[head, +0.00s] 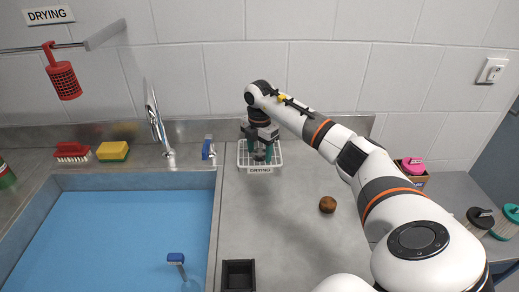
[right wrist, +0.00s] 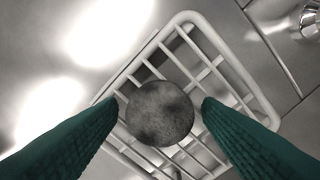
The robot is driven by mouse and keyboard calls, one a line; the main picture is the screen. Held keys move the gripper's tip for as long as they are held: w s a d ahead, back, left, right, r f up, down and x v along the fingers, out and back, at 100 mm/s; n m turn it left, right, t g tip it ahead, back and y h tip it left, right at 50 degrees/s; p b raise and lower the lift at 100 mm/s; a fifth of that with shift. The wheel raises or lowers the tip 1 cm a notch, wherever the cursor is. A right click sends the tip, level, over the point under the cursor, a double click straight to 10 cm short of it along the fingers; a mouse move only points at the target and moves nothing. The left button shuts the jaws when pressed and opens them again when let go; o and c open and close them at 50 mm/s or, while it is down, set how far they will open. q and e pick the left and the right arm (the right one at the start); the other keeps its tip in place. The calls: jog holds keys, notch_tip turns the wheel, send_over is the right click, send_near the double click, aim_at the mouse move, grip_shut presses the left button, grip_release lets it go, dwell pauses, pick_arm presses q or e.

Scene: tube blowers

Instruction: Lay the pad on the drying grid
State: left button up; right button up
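The pad (right wrist: 160,113) is a dark grey round disc that appears to lie flat on the grid's bars. In the head view I cannot make the pad out behind the gripper. My right gripper (head: 260,152) points down over the grid. In the right wrist view its green fingers (right wrist: 161,104) stand on both sides of the pad, with a narrow gap on each side. My left gripper is out of view.
The blue-bottomed sink (head: 120,235) lies left of the counter, with a faucet (head: 160,130) behind it. A brown round object (head: 327,204) and a black open box (head: 238,275) are on the counter. A red basket (head: 63,80) hangs from a rail. The counter between is clear.

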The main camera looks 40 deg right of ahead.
aim_at(260, 152)
jog(key=shift+r, duration=0.55)
notch_tip(260, 152, up, 11)
jog(key=b, duration=0.1)
jog(key=shift+r+b, duration=0.15)
jog(key=shift+b, duration=0.15)
dwell(1.6)
